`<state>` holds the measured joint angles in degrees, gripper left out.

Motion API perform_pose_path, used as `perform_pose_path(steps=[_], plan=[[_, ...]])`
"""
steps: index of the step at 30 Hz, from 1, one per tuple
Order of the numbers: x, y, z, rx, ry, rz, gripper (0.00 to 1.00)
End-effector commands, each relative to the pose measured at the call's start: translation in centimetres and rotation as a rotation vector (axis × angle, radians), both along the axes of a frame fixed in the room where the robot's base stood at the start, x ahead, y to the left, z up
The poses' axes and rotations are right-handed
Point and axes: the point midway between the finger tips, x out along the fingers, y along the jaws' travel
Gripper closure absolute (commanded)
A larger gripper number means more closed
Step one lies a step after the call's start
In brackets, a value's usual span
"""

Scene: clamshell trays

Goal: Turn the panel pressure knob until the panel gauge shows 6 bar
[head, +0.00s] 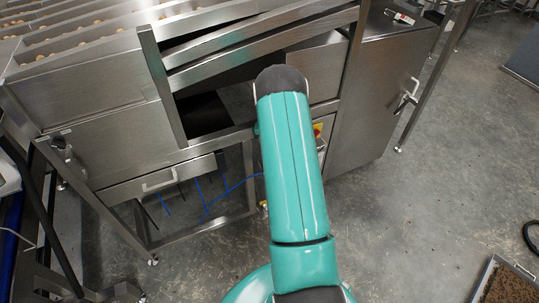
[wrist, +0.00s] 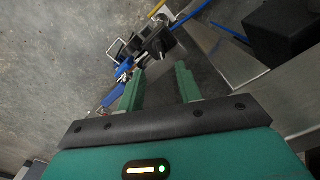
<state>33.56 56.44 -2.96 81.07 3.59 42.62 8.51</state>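My gripper (wrist: 160,70) is open in the wrist view, with its two green fingers apart and nothing held between them. Just beyond the fingertips is a cluster of dark fittings (wrist: 160,42), with a black block-like part and small blue parts (wrist: 123,68) to its left. The panel pressure knob may be one of these dark parts, but I cannot tell which. No gauge face can be read in either view. In the head view my teal arm hides the gripper and most of the panel area.
A steel machine (head: 110,105) with slanted trays fills the upper left of the head view. A steel cabinet (head: 375,95) stands at the right. Blue hoses (head: 205,205) hang below the machine. A brown-filled tray (head: 508,284) lies at lower right. Concrete floor is open at right.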

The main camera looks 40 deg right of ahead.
Motion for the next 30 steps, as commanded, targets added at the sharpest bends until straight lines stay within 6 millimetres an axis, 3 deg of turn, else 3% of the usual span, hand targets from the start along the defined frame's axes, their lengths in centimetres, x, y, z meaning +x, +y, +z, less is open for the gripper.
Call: perform_pose_path(steps=[3,9,27,30], plan=[[0.1,0.0,2.5,-0.001,-0.002,0.000,0.65],[0.0,0.0,4.7,0.001,-0.001,-0.001,0.65],[0.0,0.0,5.0,0.001,-0.001,0.000,0.65],[0.2,0.4,5.9,-0.003,-0.007,0.008,0.65]])
